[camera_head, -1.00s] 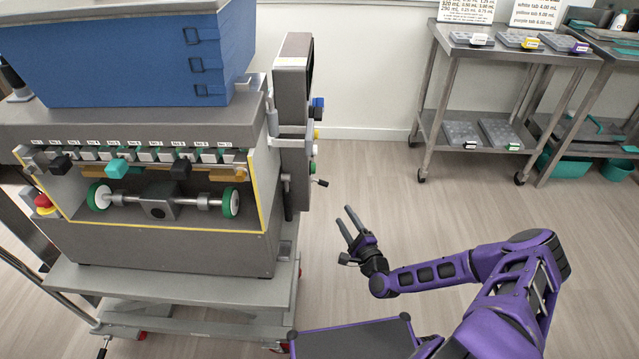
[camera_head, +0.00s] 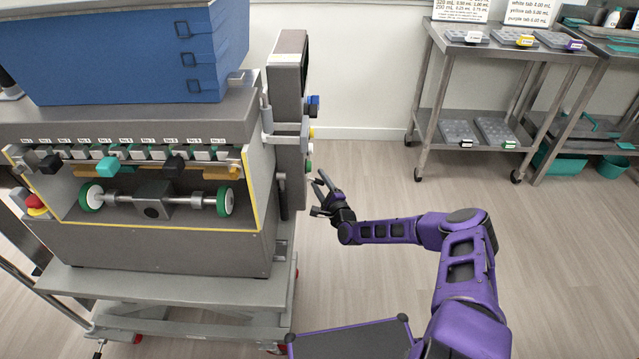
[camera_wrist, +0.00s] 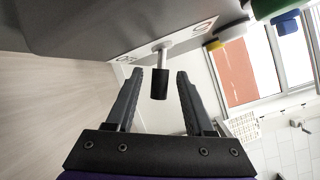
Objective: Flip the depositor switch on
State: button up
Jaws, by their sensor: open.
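The depositor (camera_head: 160,240) is a grey machine on a wheeled cart at the left, with a control column (camera_head: 288,130) on its right side. In the wrist view a switch with a black cylindrical knob on a metal stem (camera_wrist: 160,82) sticks out from the grey panel. My gripper (camera_head: 318,192) is beside the right side of the control column. In the wrist view my gripper (camera_wrist: 157,82) is open, with the knob between its two fingertips and a gap on each side. In the head view the gripper hides the switch.
A green button (camera_wrist: 270,8), a yellow one (camera_wrist: 213,44) and a blue one (camera_wrist: 286,23) sit near the switch. A steel table (camera_head: 480,80) with trays stands at the back right. The floor (camera_head: 390,290) between is clear.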

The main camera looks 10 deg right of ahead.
jog(key=shift+w, duration=0.1)
grip_shut()
jog(key=shift+r+n, duration=0.1)
jog(key=shift+n, duration=0.2)
jog(key=r+n+g+p, duration=0.1)
jog(key=n+h, duration=0.1)
jog(key=n, duration=0.1)
jog(key=shift+d+r+n+g+p, duration=0.15)
jog(key=shift+r+n+g+p, duration=0.15)
jog(key=shift+r+g+p, duration=0.1)
jog(key=n+h+p, duration=0.1)
jog(key=r+n+g+h, duration=0.1)
jog(key=n, duration=0.1)
jog(key=shift+r+p, duration=0.15)
jog(key=shift+p, duration=0.2)
jog(key=shift+n, duration=0.3)
dwell(0.4)
grip_release()
